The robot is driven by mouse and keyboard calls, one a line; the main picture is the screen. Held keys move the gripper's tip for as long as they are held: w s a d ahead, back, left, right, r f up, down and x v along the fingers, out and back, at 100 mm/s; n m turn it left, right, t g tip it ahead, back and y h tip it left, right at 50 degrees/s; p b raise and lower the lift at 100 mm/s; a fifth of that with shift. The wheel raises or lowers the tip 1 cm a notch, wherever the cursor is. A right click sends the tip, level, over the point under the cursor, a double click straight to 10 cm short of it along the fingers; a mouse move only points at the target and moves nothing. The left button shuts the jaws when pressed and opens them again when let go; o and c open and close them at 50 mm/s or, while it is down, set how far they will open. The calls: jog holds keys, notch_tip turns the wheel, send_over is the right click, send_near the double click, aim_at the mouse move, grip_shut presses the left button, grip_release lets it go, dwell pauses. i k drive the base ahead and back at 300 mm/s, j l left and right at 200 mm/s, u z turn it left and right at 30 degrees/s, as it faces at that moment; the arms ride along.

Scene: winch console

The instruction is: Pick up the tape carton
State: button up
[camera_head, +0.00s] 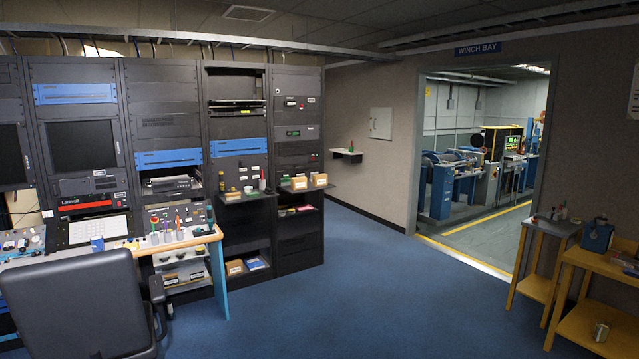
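Several small tan cartons are in view, too small to read, so I cannot tell which is the tape carton. Another carton (235,267) sits low in the rack, beside blue packets. A further carton (170,281) is on a shelf under the console desk. My gripper is not in view.
A dark office chair (82,305) stands before the console desk at the left. Blue carpet (350,285) is clear in the middle. Wooden tables (590,262) stand at the right. A doorway opens to the winch bay (480,215). A small wall shelf (347,153) holds a green item.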

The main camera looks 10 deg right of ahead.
aim_at(318, 181)
jog(key=i+z, duration=0.3)
jog(key=i, duration=3.3)
jog(key=i+l, duration=0.1)
jog(key=i, duration=2.45)
jog(key=i+l+u, duration=0.15)
jog(key=i+u, duration=0.25)
jog(key=i, duration=0.25)
jog(key=i+l+u, duration=0.4)
jog(key=i, duration=0.25)
jog(key=i+l+u, duration=0.45)
jog(key=i, duration=0.15)
